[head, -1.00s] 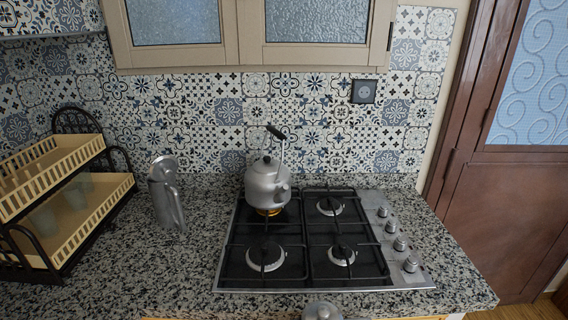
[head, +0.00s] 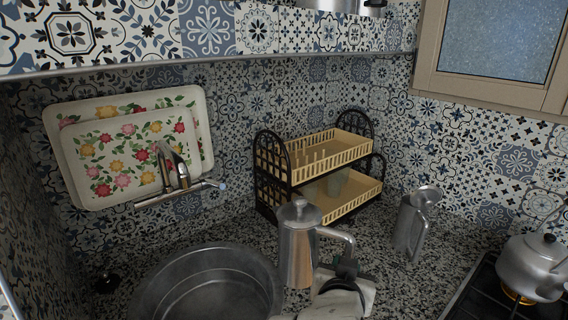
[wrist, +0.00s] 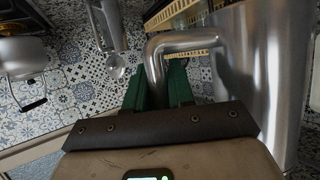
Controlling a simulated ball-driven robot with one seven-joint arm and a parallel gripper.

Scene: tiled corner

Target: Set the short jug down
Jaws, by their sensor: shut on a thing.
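The short jug (head: 297,248) is a shiny metal jug with a lid knob and a side handle. It stands upright in the head view, at the right rim of the sink bowl. My gripper (head: 345,272) is shut on its handle, from the right. In the wrist view the green fingers (wrist: 158,88) close around the bent handle (wrist: 184,40), and the jug's body (wrist: 262,60) fills the right side. I cannot tell whether its base touches the counter; its lower part is close to the sink rim.
A second metal jug (head: 409,226) stands on the speckled counter to the right. Behind is a two-tier dish rack (head: 335,205). A round sink (head: 150,295) with a tap (head: 172,168) is left. A kettle (head: 532,265) sits on the hob at right.

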